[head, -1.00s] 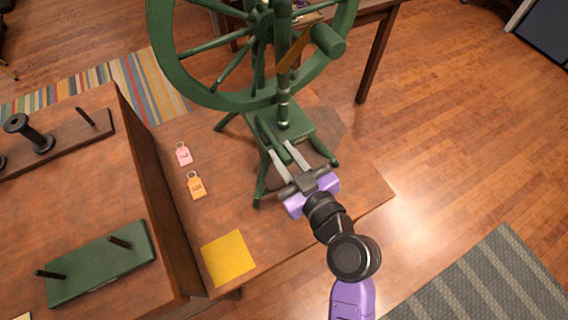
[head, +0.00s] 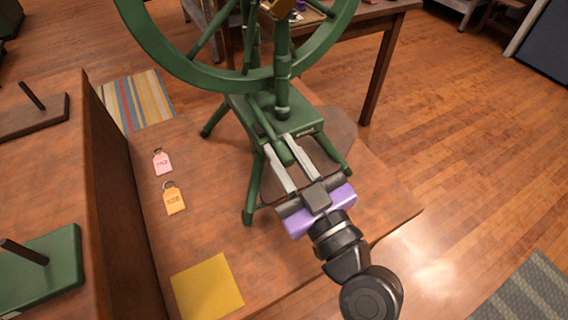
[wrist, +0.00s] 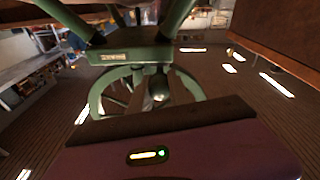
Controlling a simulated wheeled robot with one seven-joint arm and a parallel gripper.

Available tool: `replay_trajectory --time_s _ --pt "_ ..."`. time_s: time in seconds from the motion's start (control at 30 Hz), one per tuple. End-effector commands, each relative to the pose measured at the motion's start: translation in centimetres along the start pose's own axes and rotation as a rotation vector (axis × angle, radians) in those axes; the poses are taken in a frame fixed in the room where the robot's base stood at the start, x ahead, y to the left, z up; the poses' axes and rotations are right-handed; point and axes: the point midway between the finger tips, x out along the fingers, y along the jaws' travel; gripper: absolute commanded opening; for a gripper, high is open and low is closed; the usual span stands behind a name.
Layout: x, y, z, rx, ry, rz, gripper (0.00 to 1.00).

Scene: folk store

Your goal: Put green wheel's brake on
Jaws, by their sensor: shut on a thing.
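The green spinning wheel (head: 270,82) stands on the wooden table, its large rim at the top of the head view and its legs spread on the tabletop. A green lever (head: 265,122) with a thick rounded end slopes down from its green base block (head: 301,122) toward me. My gripper (head: 280,146) is shut on the lever's rounded end, with one pale finger on each side. In the wrist view the labelled base block (wrist: 130,55) and part of the green rim show, upside down; the fingers partly hide the grip.
A pink tag (head: 162,162), an orange tag (head: 174,200) and a yellow sheet (head: 207,288) lie on the table (head: 330,238) to the left. A raised wooden shelf with a green peg board (head: 42,272) stands further left. Open floor is at right.

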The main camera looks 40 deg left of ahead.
Motion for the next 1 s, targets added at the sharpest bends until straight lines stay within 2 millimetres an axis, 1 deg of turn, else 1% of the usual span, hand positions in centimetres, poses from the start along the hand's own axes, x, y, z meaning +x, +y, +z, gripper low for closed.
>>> replay_trajectory --time_s 0.03,0.7,0.73,0.83,1.0 --pt "-0.07 -0.13 0.46 0.0 0.007 0.001 0.0" --pt "0.0 -0.07 0.27 0.002 0.027 0.005 0.0" --pt "0.0 -0.08 0.28 0.002 0.027 0.005 0.25" --pt "0.0 -0.07 0.28 0.002 0.027 0.005 0.44" --pt "0.01 -0.06 0.24 0.001 0.028 0.006 0.44"
